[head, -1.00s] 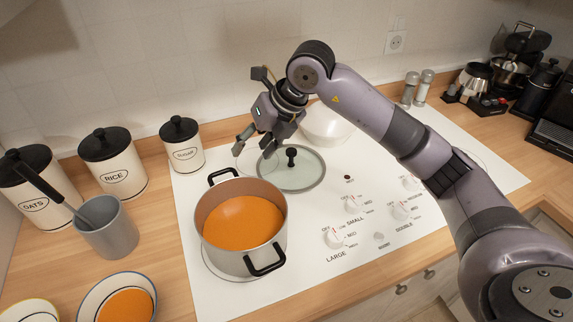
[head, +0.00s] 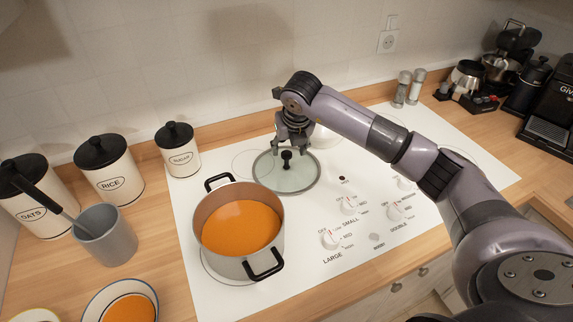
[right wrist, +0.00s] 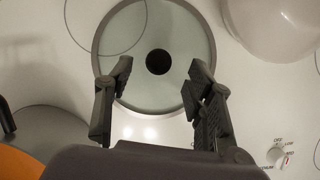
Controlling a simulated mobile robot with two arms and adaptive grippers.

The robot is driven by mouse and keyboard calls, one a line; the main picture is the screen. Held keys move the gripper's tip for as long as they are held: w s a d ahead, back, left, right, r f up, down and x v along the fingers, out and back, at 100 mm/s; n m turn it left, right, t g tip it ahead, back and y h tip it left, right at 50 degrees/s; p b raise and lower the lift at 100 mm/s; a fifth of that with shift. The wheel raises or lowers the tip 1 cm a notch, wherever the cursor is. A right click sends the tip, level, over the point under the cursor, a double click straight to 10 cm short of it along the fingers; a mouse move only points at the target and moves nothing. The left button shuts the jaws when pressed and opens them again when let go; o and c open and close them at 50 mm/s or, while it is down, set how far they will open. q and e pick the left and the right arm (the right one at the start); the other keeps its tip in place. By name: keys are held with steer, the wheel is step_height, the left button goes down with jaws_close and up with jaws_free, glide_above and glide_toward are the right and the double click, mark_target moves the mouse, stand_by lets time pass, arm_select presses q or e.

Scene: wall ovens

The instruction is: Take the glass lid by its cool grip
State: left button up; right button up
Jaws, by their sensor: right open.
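The glass lid (head: 288,180) lies flat on the white cooktop, behind and right of the pot. It is a round pale glass disc with a grey rim and a black knob (head: 287,158) at its centre. My right gripper (head: 291,150) is open and empty above the lid, pointing down. In the right wrist view the glass lid (right wrist: 178,30) fills the upper middle. The knob (right wrist: 158,62) shows between and beyond the two open fingertips (right wrist: 160,70), touching neither. My left gripper is not in view.
A pot (head: 205,245) of orange soup with black handles stands at the lid's front left. A white bowl (right wrist: 272,25) is close behind the right gripper. Canisters line the left back, with a grey utensil cup (head: 108,240) in front. Knobs and clear cooktop lie right.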

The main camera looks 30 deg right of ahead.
mark_target(287, 154)
steer(key=p+x, duration=0.2)
steer(key=x, duration=0.2)
steer(key=shift+f, duration=0.35)
steer(key=shift+w+f, duration=0.15)
steer(key=shift+f, duration=0.35)
steer(key=shift+r, duration=0.1)
jaws_close()
